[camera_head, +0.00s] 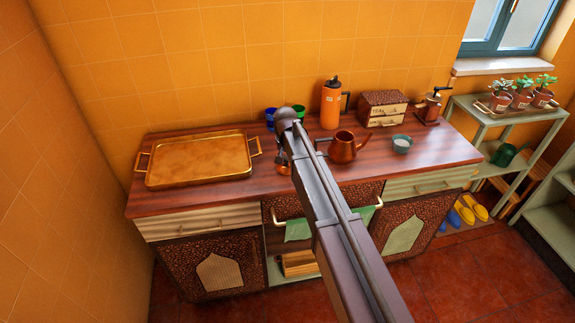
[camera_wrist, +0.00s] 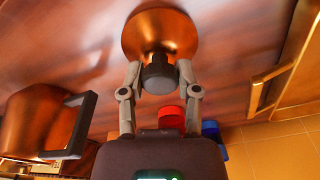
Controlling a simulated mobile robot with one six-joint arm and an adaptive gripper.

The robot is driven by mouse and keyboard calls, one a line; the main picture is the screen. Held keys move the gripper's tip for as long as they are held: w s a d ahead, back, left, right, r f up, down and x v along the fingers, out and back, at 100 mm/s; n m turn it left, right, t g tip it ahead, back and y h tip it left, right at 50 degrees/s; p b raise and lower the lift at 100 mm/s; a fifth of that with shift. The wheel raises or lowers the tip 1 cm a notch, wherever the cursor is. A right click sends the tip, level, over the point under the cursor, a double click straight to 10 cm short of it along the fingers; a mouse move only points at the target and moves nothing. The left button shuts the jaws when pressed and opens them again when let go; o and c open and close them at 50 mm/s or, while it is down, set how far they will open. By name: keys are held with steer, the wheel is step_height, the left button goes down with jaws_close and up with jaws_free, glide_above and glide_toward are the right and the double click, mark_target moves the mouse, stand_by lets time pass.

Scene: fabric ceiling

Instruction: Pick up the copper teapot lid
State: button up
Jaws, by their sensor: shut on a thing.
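The copper teapot lid (camera_wrist: 160,32) is at the top middle of the wrist view, with its dark knob (camera_wrist: 158,80) towards me. My gripper (camera_wrist: 158,68) is shut on the knob, one finger on each side. In the head view the lid (camera_head: 284,168) shows as a small copper patch beside my gripper (camera_head: 281,153), mostly hidden by my arm. I cannot tell whether it touches the counter. The copper teapot (camera_head: 345,148) stands on the counter to the right of my arm.
A brass tray (camera_head: 200,162) lies on the wooden counter (camera_head: 245,191) at left. Blue (camera_head: 270,115) and green (camera_head: 299,112) cups, an orange flask (camera_head: 330,108), a small bowl (camera_head: 402,143), a drawer box (camera_head: 383,107) and a grinder (camera_head: 430,108) stand behind or to the right.

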steer(key=shift+r, duration=0.1)
step_height(320, 180, up, 3)
steer(key=p, duration=0.3)
steer(key=shift+r, duration=0.15)
steer(key=shift+s+r+p, duration=0.25)
steer(key=shift+p, duration=0.25)
steer(key=s+d, duration=0.2)
steer(key=s, duration=0.5)
steer(key=s+d+r+p, duration=0.1)
steer(key=s, duration=0.7)
steer(key=shift+d, duration=0.35)
